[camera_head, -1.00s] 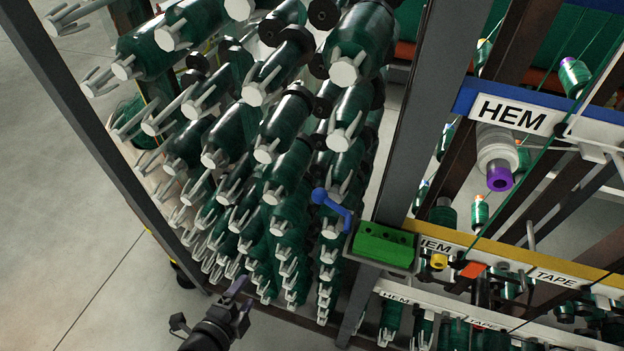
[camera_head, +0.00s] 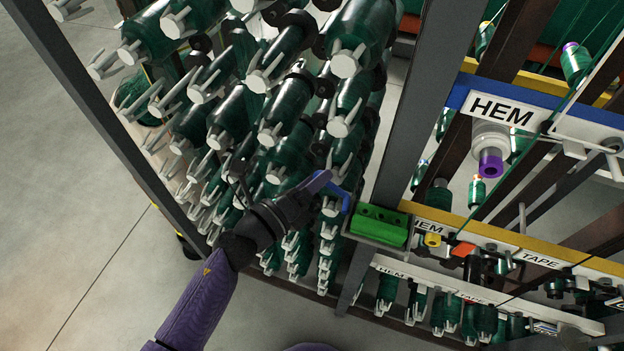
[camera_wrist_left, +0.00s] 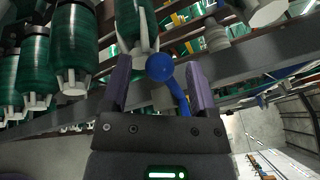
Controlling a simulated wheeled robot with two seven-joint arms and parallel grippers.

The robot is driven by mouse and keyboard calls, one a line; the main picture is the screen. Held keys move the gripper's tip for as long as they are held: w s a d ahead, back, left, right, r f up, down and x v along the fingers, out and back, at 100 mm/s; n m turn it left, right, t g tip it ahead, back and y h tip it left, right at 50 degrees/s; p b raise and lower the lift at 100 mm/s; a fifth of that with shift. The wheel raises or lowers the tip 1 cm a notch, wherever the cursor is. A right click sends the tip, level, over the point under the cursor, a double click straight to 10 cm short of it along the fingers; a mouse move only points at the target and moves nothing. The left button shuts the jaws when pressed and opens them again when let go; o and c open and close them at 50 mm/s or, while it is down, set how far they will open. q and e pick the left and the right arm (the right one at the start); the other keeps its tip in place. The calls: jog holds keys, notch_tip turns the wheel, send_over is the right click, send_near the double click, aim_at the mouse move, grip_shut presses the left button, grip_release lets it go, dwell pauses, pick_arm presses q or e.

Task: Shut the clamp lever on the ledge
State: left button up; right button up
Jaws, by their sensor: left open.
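The clamp lever is a blue bar with a round knob (camera_head: 318,182). Its bar slants down right toward a green block (camera_head: 378,225) on a small grey ledge (camera_head: 376,243) fixed to the dark post. My left gripper (camera_head: 306,192) is at the knob and partly covers it in the head view. In the left wrist view the knob (camera_wrist_left: 160,67) shows between the two open purple fingers (camera_wrist_left: 158,75), with a gap on each side. The bar (camera_wrist_left: 181,100) runs down from it. I cannot tell whether any finger touches the lever. My right gripper is not in view.
A dense rack of green spools (camera_head: 225,115) on pale pegs stands behind and left of the lever. The dark upright post (camera_head: 415,110) rises beside the ledge. Labelled rails, including a blue-edged one (camera_head: 545,122), fill the right. Bare floor (camera_head: 60,240) lies left.

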pick_arm(q)
grip_shut()
dwell(1.4)
